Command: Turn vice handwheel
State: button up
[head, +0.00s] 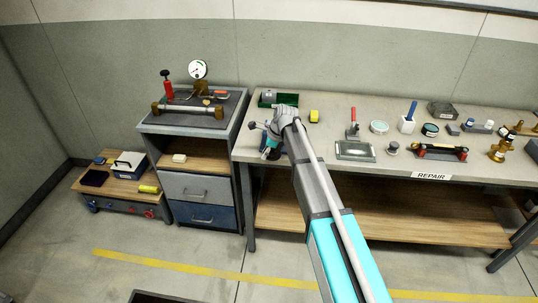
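My arm reaches from the lower right to the left front corner of the repair bench (335,102). My gripper (268,154) is at its end, small and partly covered by my own wrist, beside the bench's front edge. I cannot see whether its fingers are open or shut. A small dark and blue part (252,125) shows just left of my wrist at the bench corner; it may belong to the vice. The vice handwheel cannot be made out, and I cannot tell whether my gripper touches it.
A metal tray (355,151) and a red-handled tool (353,124) are to the right. A drawer cabinet (200,186) with a gauge (198,69) on top stands close on the left.

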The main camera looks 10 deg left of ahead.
grip_shut()
jog(key=shift+d, duration=0.6)
jog(key=shift+a, duration=0.5)
jog(key=shift+a, duration=0.2)
